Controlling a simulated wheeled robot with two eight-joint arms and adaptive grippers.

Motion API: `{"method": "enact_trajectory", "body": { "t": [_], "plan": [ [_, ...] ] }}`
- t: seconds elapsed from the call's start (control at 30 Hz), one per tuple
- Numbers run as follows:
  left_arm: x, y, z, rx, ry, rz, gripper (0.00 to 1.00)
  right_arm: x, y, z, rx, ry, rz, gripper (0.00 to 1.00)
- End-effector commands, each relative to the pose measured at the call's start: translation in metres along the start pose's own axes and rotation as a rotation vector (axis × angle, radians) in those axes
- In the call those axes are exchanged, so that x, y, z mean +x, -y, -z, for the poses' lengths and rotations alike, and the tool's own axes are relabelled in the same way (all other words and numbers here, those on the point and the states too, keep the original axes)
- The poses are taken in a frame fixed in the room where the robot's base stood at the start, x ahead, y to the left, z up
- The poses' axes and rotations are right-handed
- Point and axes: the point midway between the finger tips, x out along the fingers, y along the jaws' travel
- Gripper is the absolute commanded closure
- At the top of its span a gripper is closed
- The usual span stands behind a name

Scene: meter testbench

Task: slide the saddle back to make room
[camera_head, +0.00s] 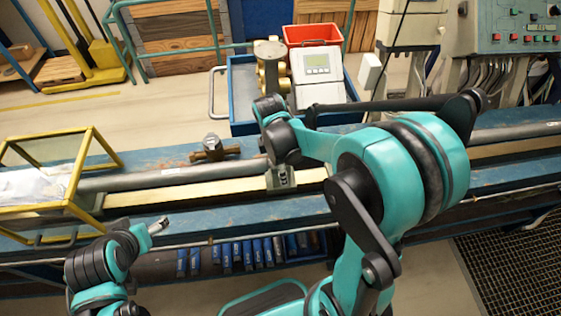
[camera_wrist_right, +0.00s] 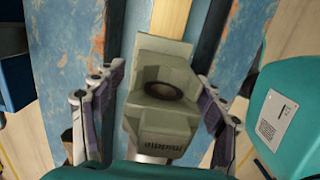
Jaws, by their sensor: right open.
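The saddle (camera_head: 281,179) is a small grey-green block on the bench rail, below my right wrist in the head view. My right gripper (camera_wrist_right: 158,103) is open, with one finger on each side of the saddle and a visible gap at each side. In the head view my right arm hides most of that gripper. My left gripper (camera_head: 157,226) is low at the left, away from the saddle; its jaw opening is unclear.
The blue bench (camera_head: 205,212) carries a pale rail strip and a grey pipe (camera_head: 130,182). A brass fitting (camera_head: 212,150) lies left of the saddle. A yellow frame (camera_head: 90,165) stands at the left end. Behind are a blue cart (camera_head: 243,92) with a meter and a red bin (camera_head: 313,36).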

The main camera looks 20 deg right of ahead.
Motion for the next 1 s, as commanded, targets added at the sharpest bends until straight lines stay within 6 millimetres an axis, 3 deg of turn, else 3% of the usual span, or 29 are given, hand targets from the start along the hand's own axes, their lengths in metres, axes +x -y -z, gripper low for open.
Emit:
{"method": "enact_trajectory", "body": {
  "t": [0.6, 1.0],
  "plan": [
    [0.000, 0.000, 0.000, 0.000, 0.000, 0.000, 0.28, -0.107, 0.000, 0.001, -0.001, 0.000, 0.000, 0.28],
    [0.000, 0.000, 0.000, 0.000, 0.000, 0.000, 0.28, -0.117, 0.000, 0.001, -0.001, 0.000, 0.000, 0.28]
  ]
}}
